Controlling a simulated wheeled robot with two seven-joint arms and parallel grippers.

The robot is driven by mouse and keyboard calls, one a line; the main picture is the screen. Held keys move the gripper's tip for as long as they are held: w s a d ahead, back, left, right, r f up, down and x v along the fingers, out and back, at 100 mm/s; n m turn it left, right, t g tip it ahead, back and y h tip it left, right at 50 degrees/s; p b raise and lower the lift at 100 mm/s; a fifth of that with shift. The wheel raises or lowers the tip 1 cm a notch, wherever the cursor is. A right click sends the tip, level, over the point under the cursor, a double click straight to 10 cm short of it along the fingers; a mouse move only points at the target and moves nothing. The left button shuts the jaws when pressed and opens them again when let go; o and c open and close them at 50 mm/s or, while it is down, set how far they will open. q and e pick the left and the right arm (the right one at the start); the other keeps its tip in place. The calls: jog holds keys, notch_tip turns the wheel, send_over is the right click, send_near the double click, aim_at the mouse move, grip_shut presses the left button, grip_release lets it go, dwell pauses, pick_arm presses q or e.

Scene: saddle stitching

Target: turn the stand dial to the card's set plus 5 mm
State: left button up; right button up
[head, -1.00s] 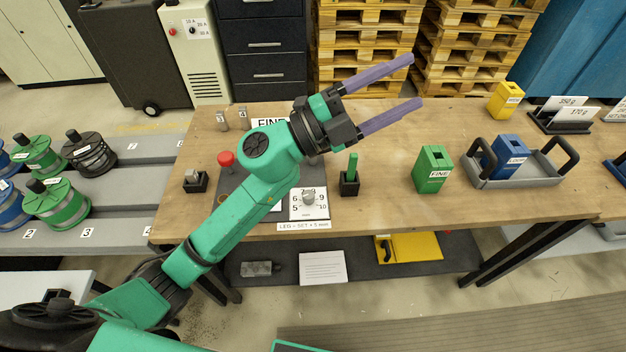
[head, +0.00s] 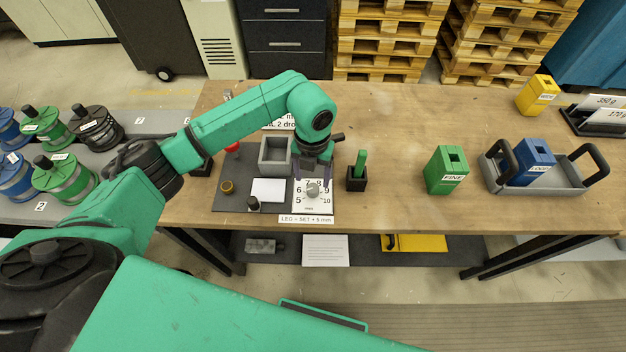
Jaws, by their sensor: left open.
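The stand dial (head: 312,191) is a grey knob on a white plate with numbers from 5 to 10 around it, near the table's front edge. The plate's label (head: 306,219) reads "LEG = SET + 5 mm". My left gripper (head: 313,178) points down at the dial with its purple fingers open, one on each side of the knob's far part. Whether they touch the knob I cannot tell. The dial's pointer is too small to read. My right gripper is out of view.
On the dark mat are a grey square frame (head: 274,150), a brass knob (head: 227,187) and a red button (head: 233,148). A green peg in a black holder (head: 357,178) stands close right of the dial. Further right are a green FINE box (head: 446,170) and a grey tray (head: 540,187).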

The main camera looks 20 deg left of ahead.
aim_at(313, 188)
pick_arm(q)
notch_tip(313, 188, down, 4)
jog(key=shift+f, duration=0.25)
grip_shut()
